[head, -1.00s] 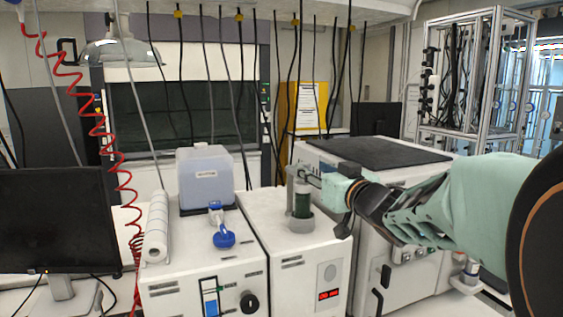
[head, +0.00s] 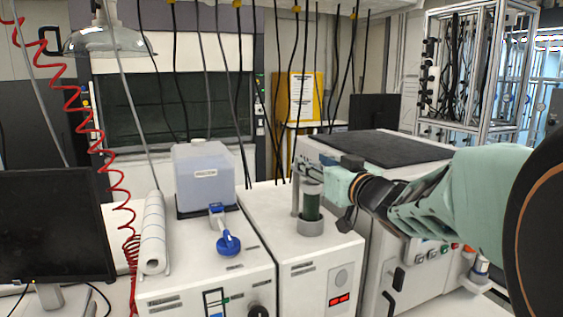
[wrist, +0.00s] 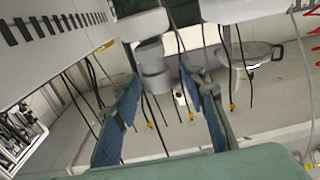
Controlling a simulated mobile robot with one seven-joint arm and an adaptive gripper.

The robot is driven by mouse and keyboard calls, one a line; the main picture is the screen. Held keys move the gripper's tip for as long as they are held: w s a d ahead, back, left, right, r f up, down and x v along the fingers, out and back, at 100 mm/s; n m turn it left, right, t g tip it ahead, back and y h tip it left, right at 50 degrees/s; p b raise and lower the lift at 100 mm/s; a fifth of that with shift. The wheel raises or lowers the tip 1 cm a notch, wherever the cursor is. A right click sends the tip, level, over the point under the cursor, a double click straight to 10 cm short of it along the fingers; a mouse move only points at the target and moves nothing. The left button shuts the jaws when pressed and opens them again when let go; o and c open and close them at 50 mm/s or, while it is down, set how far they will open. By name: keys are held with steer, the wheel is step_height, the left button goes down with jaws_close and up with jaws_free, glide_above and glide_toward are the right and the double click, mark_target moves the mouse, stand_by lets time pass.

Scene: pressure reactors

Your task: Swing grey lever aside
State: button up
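A small reactor stands on the white middle machine in the head view: a dark green vessel (head: 310,206) in a grey ring (head: 311,227), with a grey post (head: 295,198) beside it. Grey parts sit over the vessel, partly hidden by my gripper (head: 318,171); I cannot clearly pick out the lever among them. My gripper reaches in from the right at the height of the vessel's top. In the wrist view, its two blue-padded fingers (wrist: 160,80) are spread apart, with a grey stepped cylinder (wrist: 153,66) between their tips. I cannot tell whether a finger touches anything.
A white machine with a translucent box (head: 204,172) and a blue-capped part (head: 228,243) stands left. A larger white cabinet with a dark top (head: 375,150) stands behind my arm. Dark cables (head: 282,100) hang behind the reactor. A monitor (head: 52,226) is at far left.

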steer(key=shift+c, duration=0.7)
jaws_close()
